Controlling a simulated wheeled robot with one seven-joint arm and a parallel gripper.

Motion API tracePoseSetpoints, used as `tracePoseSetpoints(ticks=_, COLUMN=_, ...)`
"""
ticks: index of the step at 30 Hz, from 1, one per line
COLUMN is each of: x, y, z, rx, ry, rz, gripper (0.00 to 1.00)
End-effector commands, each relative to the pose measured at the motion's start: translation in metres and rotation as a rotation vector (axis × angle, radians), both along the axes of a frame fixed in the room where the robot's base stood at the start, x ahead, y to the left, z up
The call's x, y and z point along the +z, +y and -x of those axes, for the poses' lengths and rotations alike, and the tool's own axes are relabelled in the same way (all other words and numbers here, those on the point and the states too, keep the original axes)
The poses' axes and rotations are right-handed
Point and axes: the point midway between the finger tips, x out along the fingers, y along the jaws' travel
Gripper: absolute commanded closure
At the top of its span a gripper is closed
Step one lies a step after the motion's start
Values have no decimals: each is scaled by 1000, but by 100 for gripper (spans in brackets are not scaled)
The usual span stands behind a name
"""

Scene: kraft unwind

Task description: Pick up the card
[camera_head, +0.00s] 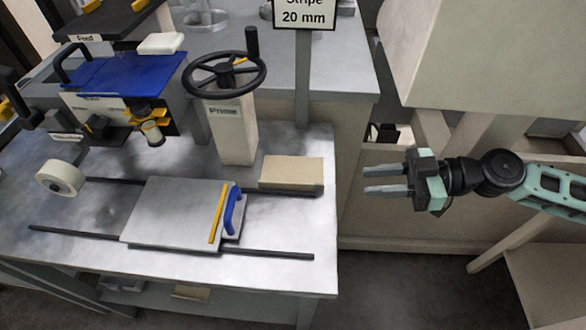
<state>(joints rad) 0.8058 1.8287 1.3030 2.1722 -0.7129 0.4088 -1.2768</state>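No thing in view is plainly marked as the card. A flat tan kraft-coloured piece (291,171) lies at the right of the metal bench, over the end of the rear dark rail; it may be the card, but I cannot tell. A white sign (303,15) reading "Stripe 20 mm" stands on a post at the top, its upper edge cut off. My gripper (372,180) is at the right, pointing left, beyond the bench's right edge. Its two grey fingers are apart with nothing between them. It is clear of the tan piece.
The bench (90,260) carries a sliding plate (165,212) with a yellow strip and blue handle (235,210) on two rails. A black handwheel (225,75) stands on a "Prime" post. A white roll (60,178) and blue machine (120,75) are left.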

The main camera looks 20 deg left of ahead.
Motion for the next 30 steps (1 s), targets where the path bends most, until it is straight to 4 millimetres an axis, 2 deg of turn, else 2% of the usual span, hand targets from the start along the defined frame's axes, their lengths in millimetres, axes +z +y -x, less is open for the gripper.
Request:
tracePoseSetpoints(ticks=3, x=-1, y=26, z=8, rx=7, ry=1, rz=1, gripper=70)
tracePoseSetpoints(ticks=10, x=-10, y=69, z=18, rx=5, ry=3, rz=3, gripper=70)
tracePoseSetpoints(ticks=16, x=-16, y=86, z=21, rx=1, ry=3, rz=3, gripper=70)
tracePoseSetpoints(ticks=20, x=-13, y=95, z=25, rx=5, ry=2, rz=3, gripper=70)
tracePoseSetpoints(ticks=25, x=-6, y=119, z=32, rx=5, ry=3, rz=3, gripper=70)
tracePoseSetpoints(ticks=30, x=-14, y=136, z=35, rx=3, ry=4, rz=3, gripper=70)
